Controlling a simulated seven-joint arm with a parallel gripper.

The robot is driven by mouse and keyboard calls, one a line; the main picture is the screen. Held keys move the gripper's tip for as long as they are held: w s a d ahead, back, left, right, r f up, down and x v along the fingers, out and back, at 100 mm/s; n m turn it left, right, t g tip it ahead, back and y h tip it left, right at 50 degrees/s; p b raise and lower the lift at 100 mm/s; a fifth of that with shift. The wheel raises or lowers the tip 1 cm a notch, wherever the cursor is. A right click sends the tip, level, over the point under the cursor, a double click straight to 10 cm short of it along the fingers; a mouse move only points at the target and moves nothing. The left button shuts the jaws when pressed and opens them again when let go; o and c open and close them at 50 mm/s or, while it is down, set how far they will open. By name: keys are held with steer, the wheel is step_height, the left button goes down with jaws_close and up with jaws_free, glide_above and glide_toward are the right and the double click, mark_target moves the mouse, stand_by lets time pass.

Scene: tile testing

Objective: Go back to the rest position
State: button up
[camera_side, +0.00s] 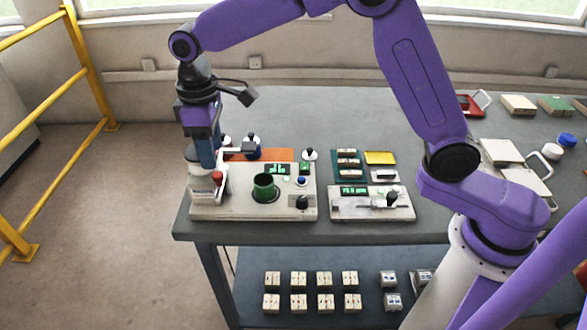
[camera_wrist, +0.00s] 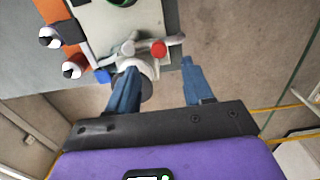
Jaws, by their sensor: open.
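My purple arm reaches over to the left end of the grey table, and my gripper (camera_side: 206,163) points down there. In the wrist view my gripper (camera_wrist: 160,80) shows two blue fingers spread apart with nothing held between them. A beige testing machine (camera_side: 240,207) stands just below and beside the fingers. Its lever with a red knob (camera_side: 217,176) is close to the fingertips. The red knob (camera_wrist: 159,49) shows just beyond the fingers in the wrist view, beside a round grey part. I cannot tell whether the left finger touches that part.
The machine carries a green cup (camera_side: 265,188). White-and-black knobbed items stand behind it by an orange mat (camera_side: 270,154). A second device (camera_side: 370,204) sits to the right. A yellow railing (camera_side: 85,75) stands at left. Several small blocks lie on the lower shelf (camera_side: 250,295).

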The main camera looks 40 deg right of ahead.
steer(key=s+d+n, duration=0.1)
steer(key=s+d, duration=0.9)
steer(key=s, duration=0.5)
steer(key=s+d+n, duration=0.2)
steer(key=s+d, duration=0.9)
steer(key=s, duration=0.5)
steer(key=shift+s+d+f+n, duration=0.15)
steer(key=shift+d+n, duration=0.1)
steer(key=shift+n, duration=0.05)
